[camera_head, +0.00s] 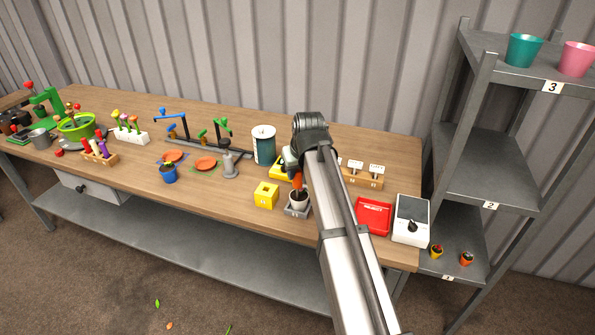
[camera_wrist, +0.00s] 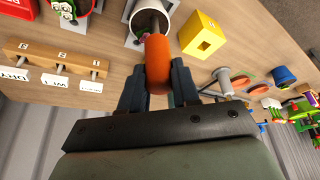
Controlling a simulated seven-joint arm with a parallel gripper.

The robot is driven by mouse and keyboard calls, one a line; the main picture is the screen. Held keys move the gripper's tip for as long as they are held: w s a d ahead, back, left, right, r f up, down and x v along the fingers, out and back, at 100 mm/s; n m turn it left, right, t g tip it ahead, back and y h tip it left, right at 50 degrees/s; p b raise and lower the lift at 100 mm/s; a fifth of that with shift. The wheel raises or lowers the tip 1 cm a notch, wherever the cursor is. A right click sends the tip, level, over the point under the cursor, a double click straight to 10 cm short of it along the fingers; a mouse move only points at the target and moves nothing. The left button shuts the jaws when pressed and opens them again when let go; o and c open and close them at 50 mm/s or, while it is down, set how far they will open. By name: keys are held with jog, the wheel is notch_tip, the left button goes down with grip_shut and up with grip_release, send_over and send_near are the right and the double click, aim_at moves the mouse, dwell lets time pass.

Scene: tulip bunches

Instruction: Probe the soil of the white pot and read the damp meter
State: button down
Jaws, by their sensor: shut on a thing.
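My gripper (camera_wrist: 158,84) is shut on the orange handle (camera_wrist: 158,62) of the probe, one dark finger on each side. The handle also shows in the head view (camera_head: 297,180), below the wrist. The white pot (camera_head: 299,200) stands on a small grey base, right under the handle. In the wrist view the pot (camera_wrist: 133,22) opens towards me with dark soil and some green beside the handle. The probe's tip is hidden, so I cannot tell how deep it sits. A white box with a dark dial (camera_head: 411,222) stands at the right; its reading is too small to tell.
A wooden rack (camera_head: 366,181) with labelled cards stands behind; WET and DRY seem to show in the wrist view. A red tray (camera_head: 373,217) lies right of the pot, and a yellow block (camera_head: 265,196) left. The dark-banded canister (camera_head: 264,146) is behind.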

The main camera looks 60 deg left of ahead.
jog(key=shift+r, duration=3.5)
